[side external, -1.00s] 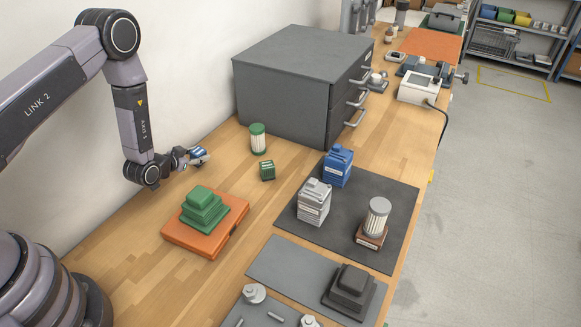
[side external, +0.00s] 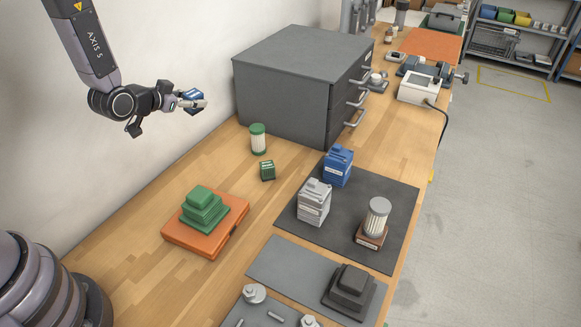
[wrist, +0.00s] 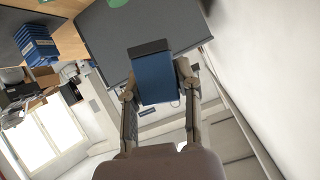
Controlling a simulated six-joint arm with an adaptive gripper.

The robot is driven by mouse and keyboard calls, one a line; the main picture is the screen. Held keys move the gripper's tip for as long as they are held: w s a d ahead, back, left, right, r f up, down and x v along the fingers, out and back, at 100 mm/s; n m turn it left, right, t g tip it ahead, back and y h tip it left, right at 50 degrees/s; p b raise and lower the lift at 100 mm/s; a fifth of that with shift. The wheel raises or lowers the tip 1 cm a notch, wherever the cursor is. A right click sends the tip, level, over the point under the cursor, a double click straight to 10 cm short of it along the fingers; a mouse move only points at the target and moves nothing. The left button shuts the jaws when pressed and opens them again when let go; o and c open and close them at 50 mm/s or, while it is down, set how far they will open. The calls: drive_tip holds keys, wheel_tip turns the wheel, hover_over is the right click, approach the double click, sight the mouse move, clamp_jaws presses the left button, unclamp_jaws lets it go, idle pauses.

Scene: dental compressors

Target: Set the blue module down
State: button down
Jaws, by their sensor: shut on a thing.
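My gripper (side external: 188,102) is shut on a small blue module (side external: 195,97). It holds the module in the air, above the bench near the wall and left of the grey drawer cabinet. In the wrist view the blue module (wrist: 157,78) has a dark end and sits between the two fingers of my gripper (wrist: 157,90). The fingers point sideways rather than straight down. The module's far faces are hidden.
A grey drawer cabinet (side external: 290,80) stands close to the gripper. A green-capped cylinder (side external: 258,140), a small green block (side external: 267,170) and a green stack (side external: 203,207) on an orange case (side external: 185,237) are below. A dark mat (side external: 352,205) holds a blue stack (side external: 338,168) and grey parts.

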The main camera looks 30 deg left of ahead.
drive_tip(key=w+a+f+n, duration=0.2)
drive_tip(key=a+f+n, duration=0.1)
drive_tip(key=a+f, duration=0.3)
hover_over(226, 139)
drive_tip(key=f, duration=1)
drive_tip(key=shift+s+d+f, duration=0.1)
drive_tip(key=shift+s+f, duration=0.1)
drive_tip(key=shift+w+f, duration=0.15)
drive_tip(key=shift+f, duration=1.45)
drive_tip(key=shift+f, duration=0.1)
drive_tip(key=shift+f, duration=0.55)
drive_tip(key=c, duration=0.8)
unclamp_jaws()
